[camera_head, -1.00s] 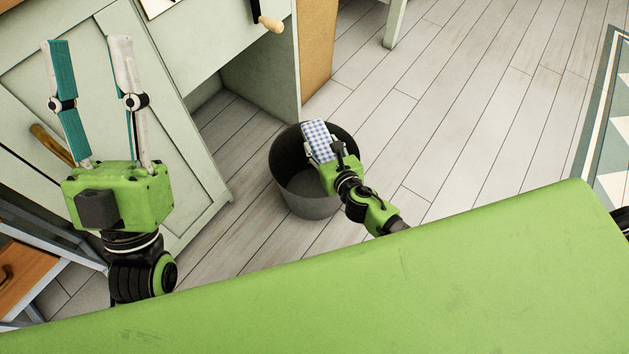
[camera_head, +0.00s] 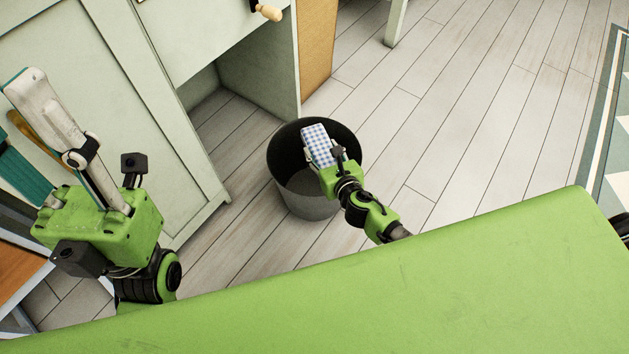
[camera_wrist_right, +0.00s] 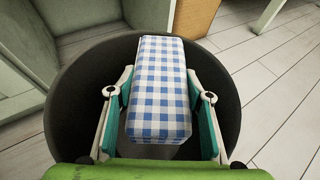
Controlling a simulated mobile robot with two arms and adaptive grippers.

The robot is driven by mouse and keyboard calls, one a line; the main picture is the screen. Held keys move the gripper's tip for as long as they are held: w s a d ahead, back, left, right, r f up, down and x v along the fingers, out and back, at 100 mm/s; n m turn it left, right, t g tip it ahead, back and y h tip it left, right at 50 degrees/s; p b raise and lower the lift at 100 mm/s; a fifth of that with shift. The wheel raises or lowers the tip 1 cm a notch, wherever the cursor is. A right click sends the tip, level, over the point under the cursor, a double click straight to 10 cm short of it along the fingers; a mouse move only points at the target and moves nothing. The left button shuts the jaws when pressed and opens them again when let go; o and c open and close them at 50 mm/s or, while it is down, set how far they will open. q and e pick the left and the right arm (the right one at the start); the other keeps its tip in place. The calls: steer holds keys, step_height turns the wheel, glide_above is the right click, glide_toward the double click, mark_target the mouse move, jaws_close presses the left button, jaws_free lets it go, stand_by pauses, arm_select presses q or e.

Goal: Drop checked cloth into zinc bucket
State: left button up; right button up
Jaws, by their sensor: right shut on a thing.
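The blue-and-white checked cloth (camera_head: 318,145) is a folded block. It also shows in the right wrist view (camera_wrist_right: 158,88), between the teal pads of my right gripper (camera_wrist_right: 160,110). My right gripper (camera_head: 324,157) is shut on it and holds it over the mouth of the dark grey zinc bucket (camera_head: 308,203). The bucket stands upright on the floor, and its rim (camera_wrist_right: 60,130) surrounds the cloth in the wrist view. How deep the cloth sits relative to the rim I cannot tell. My left gripper (camera_head: 25,115) is open and empty at the left, away from the bucket.
A pale green cabinet (camera_head: 160,110) with an open recess stands behind and left of the bucket. A wooden panel (camera_head: 318,40) borders it. The plank floor (camera_head: 450,110) to the right is clear, up to a patterned rug (camera_head: 612,140).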

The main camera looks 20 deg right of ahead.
steer(key=o, duration=1.3)
steer(key=shift+c, duration=0.2)
steer(key=shift+s, duration=0.15)
steer(key=v, duration=1.1)
steer(key=shift+s+r, duration=0.15)
steer(key=shift+s, duration=0.2)
steer(key=shift+a, duration=0.1)
